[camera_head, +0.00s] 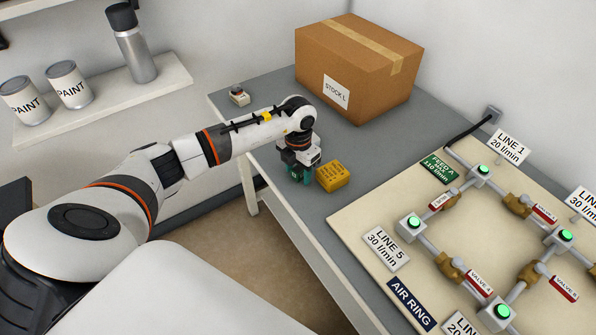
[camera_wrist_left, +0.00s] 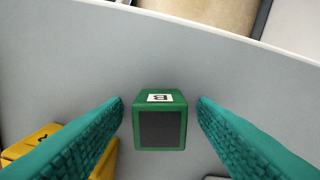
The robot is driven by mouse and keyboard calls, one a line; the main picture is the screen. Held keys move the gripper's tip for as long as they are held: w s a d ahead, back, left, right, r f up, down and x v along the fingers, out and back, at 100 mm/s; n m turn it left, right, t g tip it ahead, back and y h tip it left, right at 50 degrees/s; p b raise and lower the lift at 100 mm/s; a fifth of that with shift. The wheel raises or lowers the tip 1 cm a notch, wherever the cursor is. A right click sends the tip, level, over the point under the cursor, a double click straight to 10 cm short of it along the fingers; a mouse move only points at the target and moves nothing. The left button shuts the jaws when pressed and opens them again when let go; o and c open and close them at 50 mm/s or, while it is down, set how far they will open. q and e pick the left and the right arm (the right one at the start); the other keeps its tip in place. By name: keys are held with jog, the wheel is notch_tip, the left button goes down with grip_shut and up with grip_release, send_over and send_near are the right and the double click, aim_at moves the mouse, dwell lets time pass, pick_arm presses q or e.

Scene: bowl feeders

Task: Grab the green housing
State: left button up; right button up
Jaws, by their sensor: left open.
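The green housing (camera_wrist_left: 160,120) is a small green block with a white label bearing a dark letter and a dark grey face. In the left wrist view it sits on the grey table between the two teal fingers of my left gripper (camera_wrist_left: 161,103), with a gap on each side. In the head view my left gripper (camera_head: 301,178) points down at the table, just left of a yellow block. There the housing is hard to tell apart from the fingers. My right gripper shows in neither view.
The yellow block (camera_head: 332,176) stands close beside my left gripper; it also shows in the left wrist view (camera_wrist_left: 38,139). A cardboard box (camera_head: 355,65) is behind. A beige board (camera_head: 373,203) with pipes and valves lies to the right. The grey table (camera_head: 268,95) is mostly clear at left.

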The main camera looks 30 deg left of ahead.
pick_arm(q)
jog(key=shift+c, duration=0.4)
jog(key=c, duration=1)
jog(key=shift+o, duration=0.2)
jog(key=shift+r, duration=0.1)
